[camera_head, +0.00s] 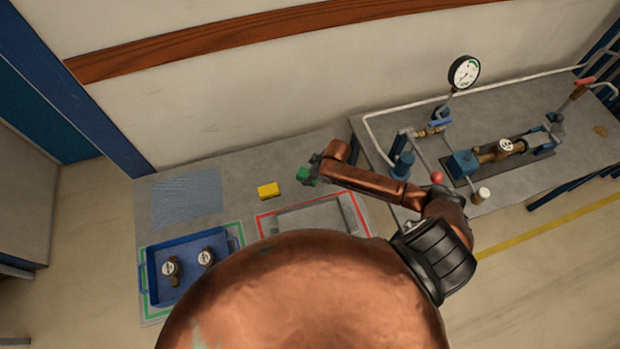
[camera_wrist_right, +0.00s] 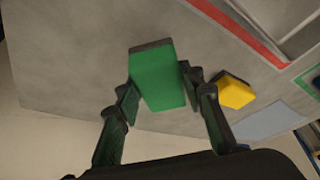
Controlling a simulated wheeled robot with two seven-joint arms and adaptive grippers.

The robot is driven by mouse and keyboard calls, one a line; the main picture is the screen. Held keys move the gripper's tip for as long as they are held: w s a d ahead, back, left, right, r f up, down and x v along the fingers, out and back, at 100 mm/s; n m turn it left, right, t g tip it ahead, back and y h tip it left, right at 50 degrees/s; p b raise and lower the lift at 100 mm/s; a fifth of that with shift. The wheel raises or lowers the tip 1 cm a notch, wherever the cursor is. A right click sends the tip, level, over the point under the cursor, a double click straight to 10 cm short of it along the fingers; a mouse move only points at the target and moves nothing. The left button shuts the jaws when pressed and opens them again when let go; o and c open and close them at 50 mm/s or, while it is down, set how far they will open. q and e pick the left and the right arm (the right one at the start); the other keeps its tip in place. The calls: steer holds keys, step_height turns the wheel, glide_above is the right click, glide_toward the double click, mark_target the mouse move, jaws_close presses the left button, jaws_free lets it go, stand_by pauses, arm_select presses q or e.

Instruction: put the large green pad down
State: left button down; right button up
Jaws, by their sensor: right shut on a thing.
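The large green pad (camera_wrist_right: 158,80) is a green block with a dark face along one edge. My right gripper (camera_wrist_right: 160,95) is shut on it, one finger on each side, in the right wrist view. In the head view the green pad (camera_head: 303,174) shows small at the end of my right arm, over the grey table (camera_head: 240,180). Whether it touches the tabletop cannot be told. My right gripper (camera_head: 314,170) is partly hidden there by its own arm. My left gripper is not in view.
A yellow block (camera_head: 268,191) lies left of the green pad. A grey tray in a red outline (camera_head: 262,222) is nearer. A blue tray (camera_head: 152,283) holds two gauges. A blue-grey mat (camera_head: 187,197) lies left. The meter bench (camera_head: 390,125) stands right.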

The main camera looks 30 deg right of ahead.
steer(key=shift+w+d+f, duration=0.2)
steer(key=shift+f, duration=1.65)
steer(key=o, duration=1)
steer(key=shift+f, duration=0.1)
steer(key=v, duration=1.2)
